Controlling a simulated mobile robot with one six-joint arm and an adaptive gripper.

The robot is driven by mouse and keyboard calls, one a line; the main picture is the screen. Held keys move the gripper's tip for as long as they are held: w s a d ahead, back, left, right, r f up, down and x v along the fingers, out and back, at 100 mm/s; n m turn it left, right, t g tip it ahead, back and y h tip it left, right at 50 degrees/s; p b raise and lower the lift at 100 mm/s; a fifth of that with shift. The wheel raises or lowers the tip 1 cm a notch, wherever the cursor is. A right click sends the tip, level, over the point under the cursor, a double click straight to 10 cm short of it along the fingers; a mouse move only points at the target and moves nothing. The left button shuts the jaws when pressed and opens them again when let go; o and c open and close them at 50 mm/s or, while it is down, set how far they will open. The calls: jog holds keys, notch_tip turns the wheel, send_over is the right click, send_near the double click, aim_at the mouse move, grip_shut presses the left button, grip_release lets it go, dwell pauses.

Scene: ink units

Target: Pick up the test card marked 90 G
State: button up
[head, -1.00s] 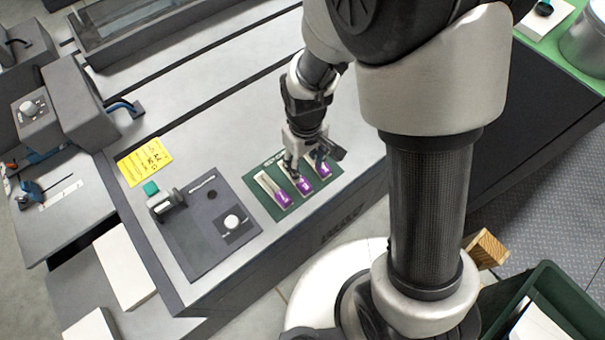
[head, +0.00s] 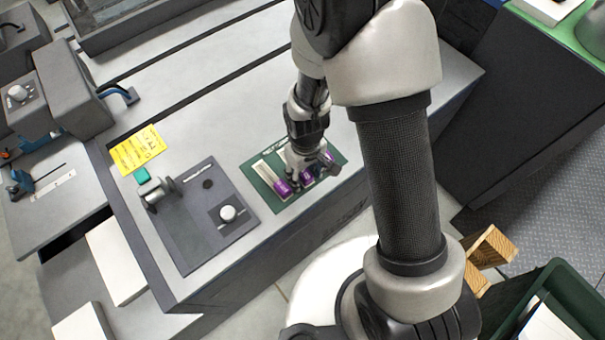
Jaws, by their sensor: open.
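Several slim test cards with purple ends lie side by side on a green mat (head: 277,206) on the grey bench. The left card (head: 273,180) shows most clearly. The middle card (head: 306,178) and the one to its right are partly hidden by my gripper. The marks on the cards are too small to read, so I cannot tell which is 90 G. My gripper (head: 313,172) is open, low over the middle and right of the mat. Whether its fingers touch a card cannot be told.
Bare bench (head: 215,120) lies beyond. A green crate (head: 567,290) stands on the floor at lower right.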

jog(key=shift+r, duration=0.1)
jog(key=c, duration=1.1)
jog(key=shift+r, duration=0.15)
jog(key=shift+c, duration=0.2)
